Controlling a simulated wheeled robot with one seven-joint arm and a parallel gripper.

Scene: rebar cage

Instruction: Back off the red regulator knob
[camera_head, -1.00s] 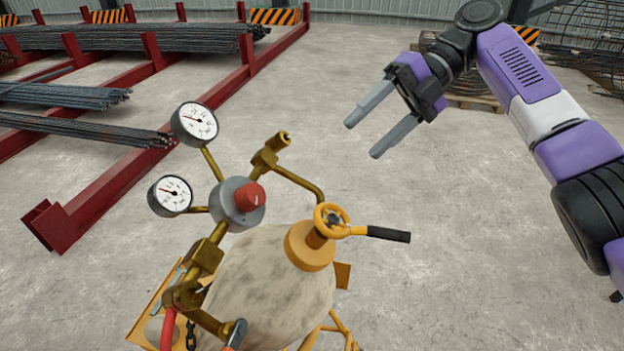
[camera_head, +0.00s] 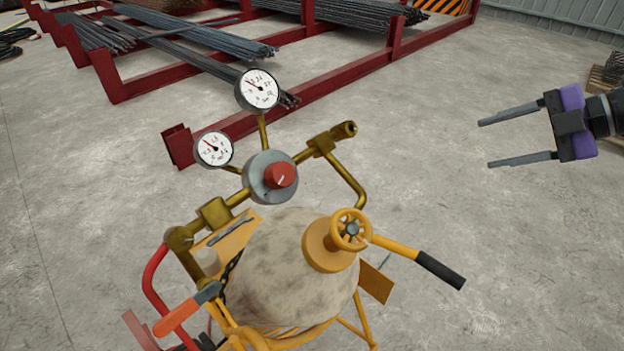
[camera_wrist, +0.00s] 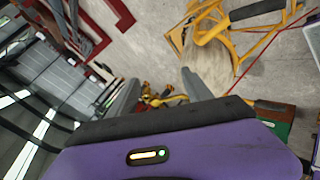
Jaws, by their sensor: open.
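The red regulator knob (camera_head: 281,175) sits on the front of a round grey regulator body (camera_head: 262,190), with brass pipes on both sides, in the head view. Two white-faced gauges (camera_head: 258,90) stand above and to the left of it. The regulator is mounted on a pale, stained cylinder (camera_head: 285,268) with a yellow valve handwheel (camera_head: 351,230). My gripper (camera_head: 484,143) is open and empty, well to the right of the knob, with its fingers pointing left. In the wrist view, the open fingers (camera_wrist: 160,88) show with small brass and yellow parts between them; I cannot make out the knob there.
A yellow trolley with a black-gripped handle (camera_head: 440,270) holds the cylinder and juts to the right. An orange-handled tool (camera_head: 188,308) and a red hose (camera_head: 150,278) are at lower left. Red racks with rebar (camera_head: 330,85) stand behind. Bare floor lies between my gripper and the regulator.

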